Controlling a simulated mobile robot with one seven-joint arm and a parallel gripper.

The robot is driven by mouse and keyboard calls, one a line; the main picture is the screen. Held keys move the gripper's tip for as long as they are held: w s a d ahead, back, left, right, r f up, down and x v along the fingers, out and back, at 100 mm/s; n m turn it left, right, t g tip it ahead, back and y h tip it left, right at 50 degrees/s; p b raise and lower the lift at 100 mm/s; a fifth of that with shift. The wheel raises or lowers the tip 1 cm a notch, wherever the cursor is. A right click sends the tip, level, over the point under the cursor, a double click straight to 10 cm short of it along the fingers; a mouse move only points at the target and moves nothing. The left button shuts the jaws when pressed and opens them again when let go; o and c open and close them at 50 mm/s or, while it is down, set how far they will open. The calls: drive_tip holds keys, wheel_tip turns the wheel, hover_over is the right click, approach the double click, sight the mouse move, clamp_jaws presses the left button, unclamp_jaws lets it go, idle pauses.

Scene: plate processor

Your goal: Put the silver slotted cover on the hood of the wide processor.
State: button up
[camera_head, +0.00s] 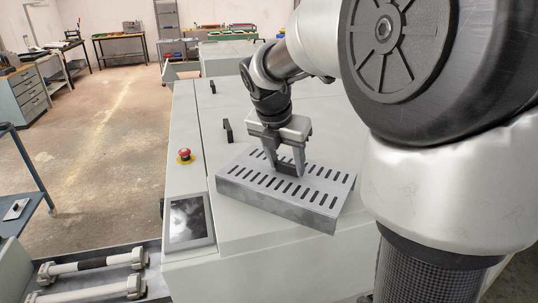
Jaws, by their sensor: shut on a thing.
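The silver slotted cover (240,188) is a grey metal piece with rows of dark slots and a bent-down front edge. It lies at an angle over the pale top of the wide processor (235,235), near its front. My gripper (287,168) points down at the middle of the cover, with its fingers shut on it. I cannot tell whether the cover rests fully on the hood or is held slightly above it. The fingertips' contact with the cover is partly hidden.
A red emergency button (185,155) and a dark screen (189,219) sit on the processor's left side. Black handles (227,131) stand on the hood behind. White rollers (92,262) lie in a tray at the lower left. My arm hides the right side.

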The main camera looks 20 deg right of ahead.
drive_tip(key=o, duration=1.4)
drive_tip(key=shift+r, duration=0.1)
drive_tip(key=shift+a+r, duration=0.15)
drive_tip(key=shift+r, duration=0.2)
drive_tip(key=p+v, duration=0.1)
drive_tip(key=v, duration=1)
drive_tip(key=shift+s, duration=0.15)
